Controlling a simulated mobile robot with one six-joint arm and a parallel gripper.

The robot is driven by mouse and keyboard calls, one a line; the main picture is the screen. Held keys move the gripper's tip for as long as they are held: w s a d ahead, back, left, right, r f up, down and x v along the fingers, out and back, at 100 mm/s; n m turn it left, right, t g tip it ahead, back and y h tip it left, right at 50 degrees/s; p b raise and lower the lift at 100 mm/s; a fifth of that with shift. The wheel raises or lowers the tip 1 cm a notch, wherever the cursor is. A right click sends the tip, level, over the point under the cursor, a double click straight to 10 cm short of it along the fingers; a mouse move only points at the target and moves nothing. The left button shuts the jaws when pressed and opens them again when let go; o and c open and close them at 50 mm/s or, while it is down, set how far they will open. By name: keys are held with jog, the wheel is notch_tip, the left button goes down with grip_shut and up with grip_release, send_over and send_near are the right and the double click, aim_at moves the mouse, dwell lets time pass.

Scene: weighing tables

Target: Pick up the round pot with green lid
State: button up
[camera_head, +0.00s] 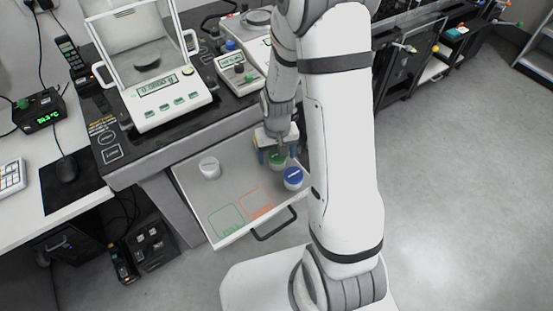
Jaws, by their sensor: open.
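The round pot with a green lid (278,160) stands on the pull-out tray (186,183) below the weighing table. My gripper (277,154) is open and points down over this pot, with blue finger parts showing on either side of it. Whether the fingers touch the pot I cannot tell. A pot with a blue lid (293,178) stands close to it, just right and nearer. A pot with a white lid (209,167) stands on the tray's left part. My arm covers the area right of the pots.
A green outline (226,220) and an orange outline mark the tray's front, which is clear. The tray has a dark handle (273,224). A balance with a glass shield (158,97) and other instruments (240,71) crowd the table above.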

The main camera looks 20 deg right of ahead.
jog(key=shift+c, duration=0.2)
jog(key=c, duration=1.1)
jog(key=shift+r, duration=0.15)
